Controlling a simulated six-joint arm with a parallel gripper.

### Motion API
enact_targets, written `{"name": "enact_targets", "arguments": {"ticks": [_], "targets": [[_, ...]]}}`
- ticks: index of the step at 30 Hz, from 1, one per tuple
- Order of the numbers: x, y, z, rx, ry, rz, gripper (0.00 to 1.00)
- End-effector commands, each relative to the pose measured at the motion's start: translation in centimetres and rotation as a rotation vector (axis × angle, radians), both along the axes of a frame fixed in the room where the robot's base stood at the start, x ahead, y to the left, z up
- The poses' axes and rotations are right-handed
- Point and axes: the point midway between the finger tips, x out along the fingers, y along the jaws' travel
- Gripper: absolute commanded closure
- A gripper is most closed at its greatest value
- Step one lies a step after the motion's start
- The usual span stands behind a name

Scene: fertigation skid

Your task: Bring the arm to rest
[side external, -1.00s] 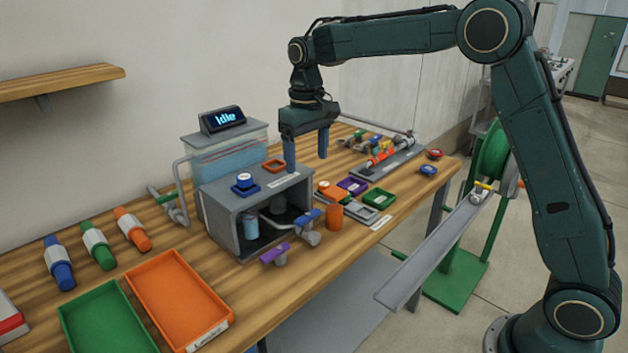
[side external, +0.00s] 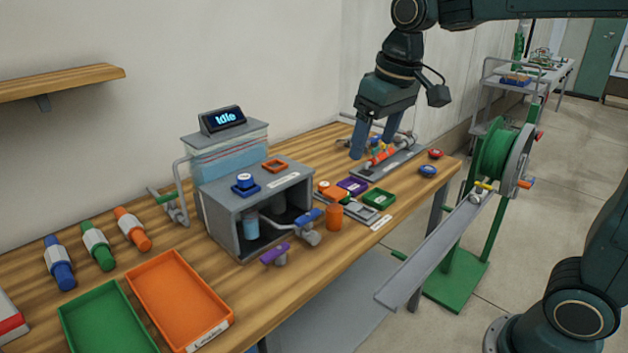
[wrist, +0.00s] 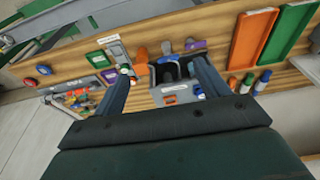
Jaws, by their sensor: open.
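My gripper (side external: 376,148) is open and empty in the side external view. It hangs in the air above the back right part of the wooden bench (side external: 300,150), tilted, its two blue fingers apart. Behind the fingers, a clear red-orange cylinder (side external: 382,156) on a grey plate is partly covered. In the wrist view my gripper (wrist: 160,80) has its fingers spread, with the grey box (wrist: 178,92) beyond and between them. Nothing is held.
A grey box (side external: 232,205) with a display reading "Idle" (side external: 222,119) stands mid-bench. Green (side external: 105,325) and orange (side external: 180,300) trays lie at front left. A green hose reel (side external: 492,155) and a sloping grey rail (side external: 435,250) stand right of the bench.

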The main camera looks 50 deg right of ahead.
Motion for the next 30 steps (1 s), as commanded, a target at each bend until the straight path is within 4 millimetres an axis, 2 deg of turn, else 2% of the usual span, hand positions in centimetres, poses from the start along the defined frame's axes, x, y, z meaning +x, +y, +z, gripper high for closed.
{"name": "enact_targets", "arguments": {"ticks": [1, 8, 18, 24, 30], "targets": [[-1.3, -0.1, 0.3, 0.000, -0.020, 0.000, 0.25], [-6.3, -0.2, 0.2, -0.001, -0.088, 0.002, 0.25], [-13.3, -0.3, -1.8, -0.003, -0.191, 0.005, 0.25], [-16.2, -0.4, -3.4, -0.005, -0.238, 0.007, 0.25], [-17.4, -0.4, -4.3, -0.005, -0.260, 0.007, 0.25]]}}
